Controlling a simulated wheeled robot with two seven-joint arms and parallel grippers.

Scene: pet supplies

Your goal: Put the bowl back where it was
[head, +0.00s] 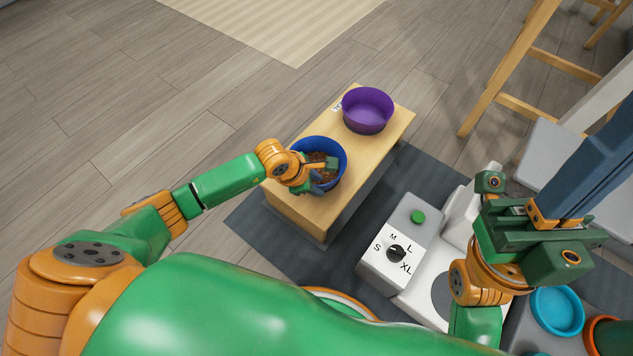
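A blue bowl (338,150) with brown kibble (319,170) in it sits on the near part of a low wooden bench (378,150). A purple bowl (368,110) stands at the bench's far end, beside a small white label (337,107). My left gripper (328,172) is at the blue bowl's left side, its fingers overlapping the rim and the kibble. Whether they grip the wall is hidden. My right gripper (528,222) is at the right, apart from both bowls; a blue-grey part overlaps it and its finger gap is unclear.
A machine (405,240) with a size dial marked S to XL and a green button (418,217) stands right of the bench. A light-blue round container (557,311) is at the lower right. Wooden stool legs (510,70) are at the upper right. The floor left of the bench is clear.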

